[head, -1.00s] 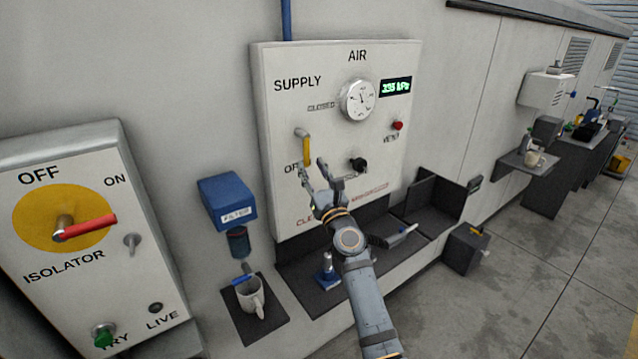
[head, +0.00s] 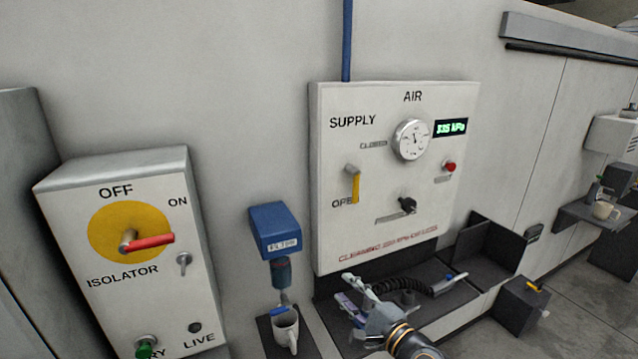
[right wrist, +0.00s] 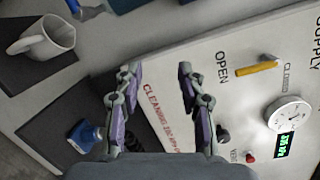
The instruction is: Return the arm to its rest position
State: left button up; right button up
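My right gripper (head: 346,288) is at the bottom of the head view, low in front of the lower edge of the AIR panel (head: 330,200). In the right wrist view its two fingers (right wrist: 158,72) are spread apart with nothing between them. The yellow supply lever (head: 355,187) points down beside the word OPEN, clear of the gripper. My left gripper is not in view.
The isolator box (head: 70,215) with its red handle (head: 152,242) stands at left. A blue filter (head: 274,228) hangs above a white mug (head: 286,330). A dark shelf with a coiled hose (head: 400,284) lies below the panel.

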jog(key=s+d+f+n+g+h, duration=0.4)
jog(key=s+f+n+g, duration=0.3)
jog(key=s+f+n, duration=0.5)
jog(key=s+d+f+n+g+h, duration=0.2)
jog(key=s+d+f+n+h, duration=0.1)
jog(key=s+d, duration=0.3)
jog(key=s+d+f+n+g+h, duration=0.2)
jog(key=s+d+n+g, duration=0.1)
jog(key=s, duration=0.5)
notch_tip(320, 180, down, 29)
jog(key=s+d+b, duration=0.2)
jog(key=d+b, duration=0.1)
jog(key=s+f+g+b, duration=0.2)
jog(key=s+f, duration=1.6)
jog(key=f, duration=0.1)
jog(key=shift+s+d+f+m, duration=0.25)
jog(key=shift+s+d+m, duration=0.05)
jog(key=shift+d+m, duration=0.15)
